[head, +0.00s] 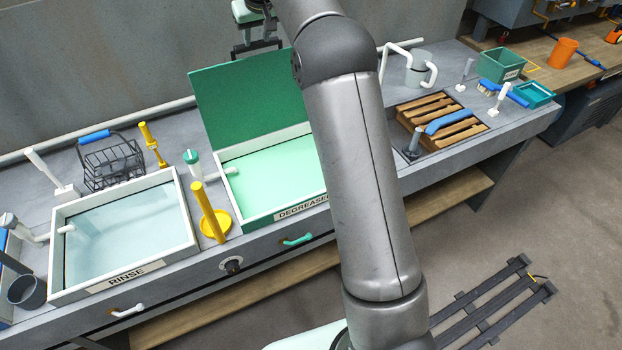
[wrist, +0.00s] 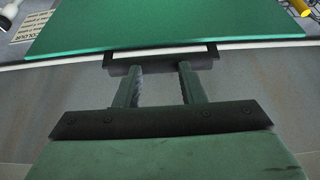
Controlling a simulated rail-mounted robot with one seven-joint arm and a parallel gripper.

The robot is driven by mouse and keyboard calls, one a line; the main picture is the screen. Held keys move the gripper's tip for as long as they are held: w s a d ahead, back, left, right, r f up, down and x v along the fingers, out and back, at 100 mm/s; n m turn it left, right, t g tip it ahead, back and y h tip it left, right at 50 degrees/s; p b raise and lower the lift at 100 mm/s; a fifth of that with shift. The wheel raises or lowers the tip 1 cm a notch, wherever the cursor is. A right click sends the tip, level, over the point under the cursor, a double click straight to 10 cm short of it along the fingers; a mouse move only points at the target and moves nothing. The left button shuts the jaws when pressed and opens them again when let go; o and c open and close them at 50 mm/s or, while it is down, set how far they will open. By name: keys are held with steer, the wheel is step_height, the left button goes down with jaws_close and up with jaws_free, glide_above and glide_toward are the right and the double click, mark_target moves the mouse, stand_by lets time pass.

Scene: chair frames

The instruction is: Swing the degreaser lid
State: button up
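The green degreaser lid (head: 250,97) stands open, tilted up at the back of the degreaser tank (head: 275,215). In the wrist view the lid (wrist: 165,25) fills the top, with a dark bar handle (wrist: 160,63) at its near edge. My gripper (wrist: 159,72) has its two fingers apart, with an empty gap between them, and the fingertips are at the handle. Whether they touch it I cannot tell. In the head view my gripper (head: 256,38) is beyond the lid's upper edge. My arm hides the right part of the tank.
The rinse tank (head: 125,235) is left of the degreaser tank. A yellow post (head: 208,212) and a green-capped post (head: 193,165) stand between them. A wire basket (head: 112,163) is behind the rinse tank. A wooden rack (head: 440,120) lies at right. A grey wall rises behind.

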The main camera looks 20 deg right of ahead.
mark_target(259, 60)
step_height(259, 60, down, 3)
steer(key=shift+s+r+b, duration=0.15)
steer(key=shift+b, duration=0.4)
steer(key=shift+s+f+b, duration=0.2)
steer(key=shift+s+b, duration=0.05)
steer(key=shift+b, duration=0.25)
steer(key=shift+c, duration=1)
steer(key=shift+s+b, duration=0.3)
steer(key=shift+b, duration=0.05)
jaws_close()
steer(key=s+d+b, duration=0.1)
steer(key=s+b, duration=0.6)
steer(key=shift+d+f+b, duration=0.15)
steer(key=shift+f+b, duration=0.15)
steer(key=shift+f, duration=0.1)
steer(key=shift+o, duration=1.2)
jaws_free()
steer(key=shift+r, duration=0.1)
